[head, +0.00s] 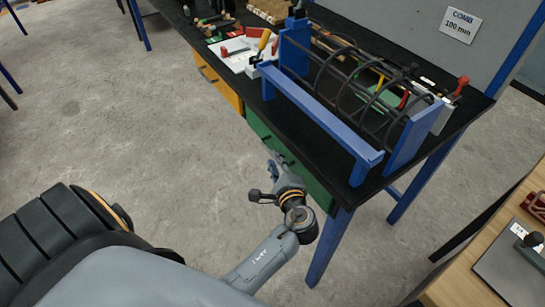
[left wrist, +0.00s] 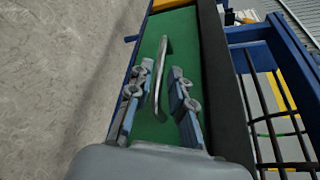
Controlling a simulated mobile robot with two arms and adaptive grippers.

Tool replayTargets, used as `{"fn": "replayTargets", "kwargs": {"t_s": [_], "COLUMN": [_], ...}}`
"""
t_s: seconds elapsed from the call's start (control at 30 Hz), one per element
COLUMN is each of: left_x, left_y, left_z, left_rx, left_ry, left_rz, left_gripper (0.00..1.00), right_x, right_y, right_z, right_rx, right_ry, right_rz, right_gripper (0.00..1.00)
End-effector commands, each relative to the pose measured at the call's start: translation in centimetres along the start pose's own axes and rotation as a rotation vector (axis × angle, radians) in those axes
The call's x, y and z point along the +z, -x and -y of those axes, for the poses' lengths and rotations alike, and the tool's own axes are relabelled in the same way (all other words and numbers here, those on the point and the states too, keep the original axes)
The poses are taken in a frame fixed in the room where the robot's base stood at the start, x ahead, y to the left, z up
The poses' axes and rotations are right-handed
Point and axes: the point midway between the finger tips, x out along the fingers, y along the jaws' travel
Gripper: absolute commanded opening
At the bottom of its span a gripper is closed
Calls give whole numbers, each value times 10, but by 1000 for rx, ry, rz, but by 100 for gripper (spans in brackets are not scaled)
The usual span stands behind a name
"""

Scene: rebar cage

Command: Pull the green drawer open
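The green drawer (head: 262,132) is under the black-topped bench, with its front in line with the yellow drawer beside it; it looks closed. In the left wrist view its green front (left wrist: 183,48) carries a long metal bar handle (left wrist: 163,75). My left gripper (head: 271,168) is at the drawer front in the head view. In the left wrist view the left gripper (left wrist: 160,84) is open, with one finger on each side of the handle. A gap shows between the handle and each finger. My right gripper is in neither view.
A blue rack (head: 325,115) with dark rebar and rings stands on the black bench top (head: 225,72). A blue bench leg (head: 328,247) stands right of my left arm. A yellow drawer (head: 217,80) is farther along. A wooden table (head: 475,280) is at lower right. The grey floor at left is clear.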

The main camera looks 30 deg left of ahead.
Motion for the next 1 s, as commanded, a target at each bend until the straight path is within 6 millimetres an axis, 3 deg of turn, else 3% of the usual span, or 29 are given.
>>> {"fn": "replayTargets", "kwargs": {"t_s": [0.1, 0.3, 0.63, 0.77, 1.0], "left_x": [-1, -1, 0, 0, 0], "left_y": [-22, -40, -43, -43, -43], "left_z": [-2, -1, 0, 0, 0], "left_rx": [-2, 0, 1, 1, 1], "left_ry": [1, 0, 1, 1, 1], "left_rz": [0, -1, -2, -1, -2], "left_gripper": [20, 20, 20, 0, 0], "right_x": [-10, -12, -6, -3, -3], "right_y": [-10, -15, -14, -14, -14], "right_z": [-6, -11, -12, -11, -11], "right_rx": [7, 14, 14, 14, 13], "right_ry": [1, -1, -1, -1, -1], "right_rz": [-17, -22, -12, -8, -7], "right_gripper": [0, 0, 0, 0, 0]}}
